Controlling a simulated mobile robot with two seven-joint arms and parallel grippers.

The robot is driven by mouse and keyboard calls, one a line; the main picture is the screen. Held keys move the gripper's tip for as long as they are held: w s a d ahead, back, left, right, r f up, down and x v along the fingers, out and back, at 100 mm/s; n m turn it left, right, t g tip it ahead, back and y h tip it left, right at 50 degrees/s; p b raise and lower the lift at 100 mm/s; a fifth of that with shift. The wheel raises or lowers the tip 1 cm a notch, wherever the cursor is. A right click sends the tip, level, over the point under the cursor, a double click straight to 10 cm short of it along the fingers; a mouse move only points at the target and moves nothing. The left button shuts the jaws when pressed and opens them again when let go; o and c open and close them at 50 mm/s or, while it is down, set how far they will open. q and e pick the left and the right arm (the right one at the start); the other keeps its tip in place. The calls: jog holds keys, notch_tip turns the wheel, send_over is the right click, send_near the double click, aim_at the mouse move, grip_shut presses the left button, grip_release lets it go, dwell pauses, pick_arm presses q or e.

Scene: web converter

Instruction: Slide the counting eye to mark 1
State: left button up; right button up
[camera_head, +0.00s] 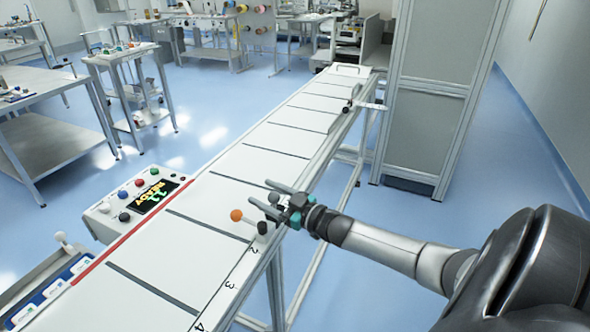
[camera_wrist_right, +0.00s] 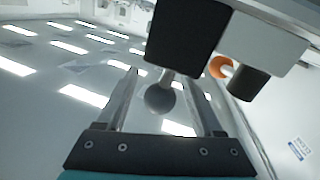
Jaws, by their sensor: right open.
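The counting eye shows in the head view as an orange ball (camera_head: 236,215) on a pale rod with a black end (camera_head: 263,227). It sits at the belt's right edge, beside mark 2 (camera_head: 252,250). My right gripper (camera_head: 260,191) is open just beyond it, partly hiding that area. In the right wrist view, a dark round knob (camera_wrist_right: 158,98) on a short stem under a black block (camera_wrist_right: 185,40) appears between the open fingers (camera_wrist_right: 160,78). Contact cannot be told. The orange ball (camera_wrist_right: 220,66) shows there too. Mark 1 is not visible. My left gripper is not in view.
The white belt (camera_head: 215,204) with dark cross bars runs away to the back. A control box (camera_head: 135,205) with coloured buttons and a lit display stands at its left. A grey cabinet (camera_head: 430,85) stands at the back right. Floor right of the belt is clear.

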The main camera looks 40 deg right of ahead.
jog(key=s+d+p, duration=0.2)
jog(key=s+d, duration=0.1)
jog(key=s, duration=1.1)
jog(key=shift+p, duration=0.4)
jog(key=shift+a, duration=0.1)
jog(key=s+a+f+m+g+h+b, duration=0.15)
jog(key=s+f+g, duration=0.35)
jog(key=f, duration=0.8)
jog(key=s+f+m+g+h, duration=0.25)
jog(key=s+f, duration=0.35)
jog(key=f, duration=0.7)
jog(key=s+a+f+n+g+b, duration=0.1)
jog(key=s+a+f+g, duration=0.8)
jog(key=s+a+f, duration=0.9)
jog(key=s+a+n, duration=0.1)
jog(key=s, duration=0.2)
jog(key=shift+s+a+y+b, duration=0.25)
jog(key=shift+y+b, duration=0.05)
jog(key=shift+b, duration=0.05)
